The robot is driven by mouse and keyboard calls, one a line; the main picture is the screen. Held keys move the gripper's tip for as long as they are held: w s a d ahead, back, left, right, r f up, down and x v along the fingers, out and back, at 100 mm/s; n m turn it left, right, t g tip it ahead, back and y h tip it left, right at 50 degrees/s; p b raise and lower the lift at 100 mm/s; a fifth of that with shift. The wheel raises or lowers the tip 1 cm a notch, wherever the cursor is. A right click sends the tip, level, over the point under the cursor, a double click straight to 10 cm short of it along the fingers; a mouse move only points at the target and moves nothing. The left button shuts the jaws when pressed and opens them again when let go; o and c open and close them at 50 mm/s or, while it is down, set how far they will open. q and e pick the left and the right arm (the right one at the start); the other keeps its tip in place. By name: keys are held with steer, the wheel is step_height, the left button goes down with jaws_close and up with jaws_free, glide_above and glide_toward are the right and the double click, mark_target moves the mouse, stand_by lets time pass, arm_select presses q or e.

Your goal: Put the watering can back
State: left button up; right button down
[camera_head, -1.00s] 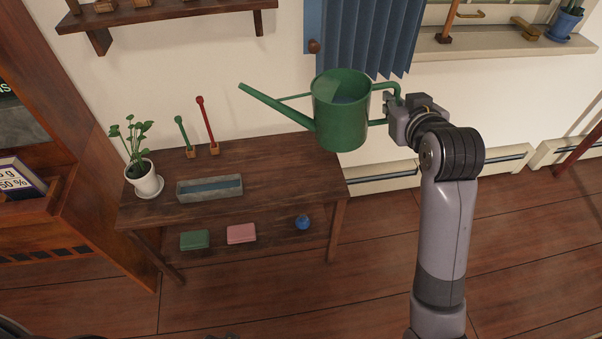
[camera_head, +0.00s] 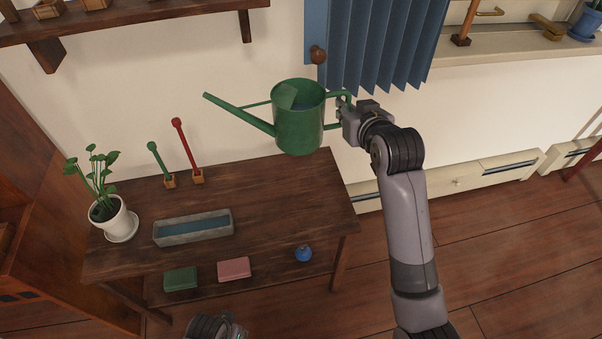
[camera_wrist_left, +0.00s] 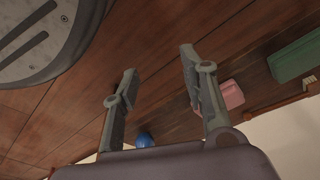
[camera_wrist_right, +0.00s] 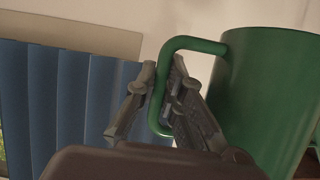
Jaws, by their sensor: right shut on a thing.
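The green watering can (camera_head: 299,128) is held up over the back right part of the wooden table (camera_head: 265,205), upright, its long spout pointing left. My right gripper (camera_head: 343,110) is shut on the can's handle. In the right wrist view, the gripper (camera_wrist_right: 165,95) has its fingers around the handle (camera_wrist_right: 195,43), beside the green can body (camera_wrist_right: 265,95). My left gripper is low in front of the table; only part of it shows at the bottom of the head view. In the left wrist view, its fingers (camera_wrist_left: 158,82) are apart with nothing between them.
On the table stand a potted plant (camera_head: 112,218), a grey trough (camera_head: 193,230), and green and red long-handled tools in small wooden blocks. The lower shelf holds a green box (camera_head: 181,279), a pink box (camera_head: 233,268) and a blue round item (camera_head: 304,254). The tabletop's right side is clear.

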step_height(320, 180, down, 16)
steer(key=b, duration=0.4)
steer(key=shift+s+f+b, duration=0.15)
steer(key=shift+b, duration=0.15)
step_height(320, 180, down, 2)
steer(key=shift+f+b, duration=0.1)
steer(key=shift+b, duration=0.3)
steer(key=shift+f, duration=0.4)
arm_select(q)
step_height(320, 180, up, 18)
steer(key=t, duration=0.1)
steer(key=shift+w+r, duration=0.25)
steer(key=shift+w, duration=0.05)
steer(key=shift+a, duration=0.1)
arm_select(e)
steer(key=shift+f, duration=0.1)
steer(key=c, duration=2.1)
jaws_free()
steer(key=shift+f, duration=0.2)
steer(key=o, duration=0.4)
